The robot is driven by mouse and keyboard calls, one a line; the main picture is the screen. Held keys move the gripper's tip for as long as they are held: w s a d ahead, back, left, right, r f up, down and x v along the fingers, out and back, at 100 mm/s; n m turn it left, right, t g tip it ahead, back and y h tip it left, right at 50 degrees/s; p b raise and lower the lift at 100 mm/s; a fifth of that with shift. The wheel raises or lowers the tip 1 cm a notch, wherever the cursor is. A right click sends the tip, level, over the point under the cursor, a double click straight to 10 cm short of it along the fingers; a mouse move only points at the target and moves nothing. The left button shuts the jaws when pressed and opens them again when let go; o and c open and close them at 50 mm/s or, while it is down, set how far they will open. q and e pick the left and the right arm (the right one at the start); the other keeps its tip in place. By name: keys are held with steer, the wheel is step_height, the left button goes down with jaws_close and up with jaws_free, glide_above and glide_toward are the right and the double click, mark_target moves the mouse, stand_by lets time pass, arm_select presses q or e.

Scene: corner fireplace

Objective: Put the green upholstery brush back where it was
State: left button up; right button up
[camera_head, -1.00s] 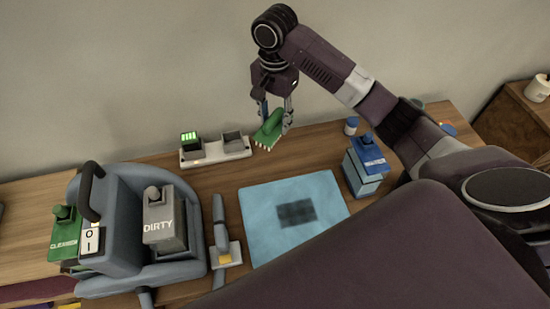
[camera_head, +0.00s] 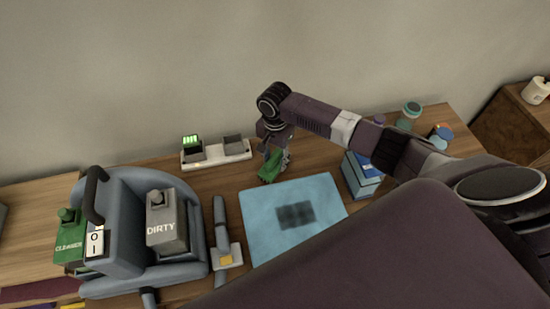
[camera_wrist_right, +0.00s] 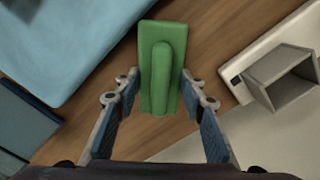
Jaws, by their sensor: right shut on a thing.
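The green upholstery brush (camera_head: 270,168) is held in my right gripper (camera_head: 276,156), low over the wooden table, between the white two-slot holder (camera_head: 216,159) and the back edge of the light blue cloth (camera_head: 252,212). I cannot tell whether it touches the table. In the right wrist view the brush (camera_wrist_right: 163,65) lies between the fingertips of my right gripper (camera_wrist_right: 163,88), its raised ridge facing the camera. The blue cloth (camera_wrist_right: 62,45) is at upper left there, and the white holder (camera_wrist_right: 262,48) with a grey socket is at right. My left gripper is not in view.
A blue-grey cleaning machine (camera_head: 120,250) with a DIRTY tank (camera_head: 166,222) and a green CLEANER tank (camera_head: 70,240) stands at left. A grey nozzle tool (camera_head: 222,235) lies beside the cloth. A blue box (camera_head: 362,178) and small jars (camera_head: 408,115) stand at right.

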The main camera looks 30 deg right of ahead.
mark_target(275, 157)
steer(key=shift+f, duration=0.15)
steer(key=o, duration=1)
step_height(275, 157, up, 12)
steer(key=shift+r+b, duration=0.2)
steer(key=shift+b, duration=0.35)
steer(key=shift+f, duration=0.1)
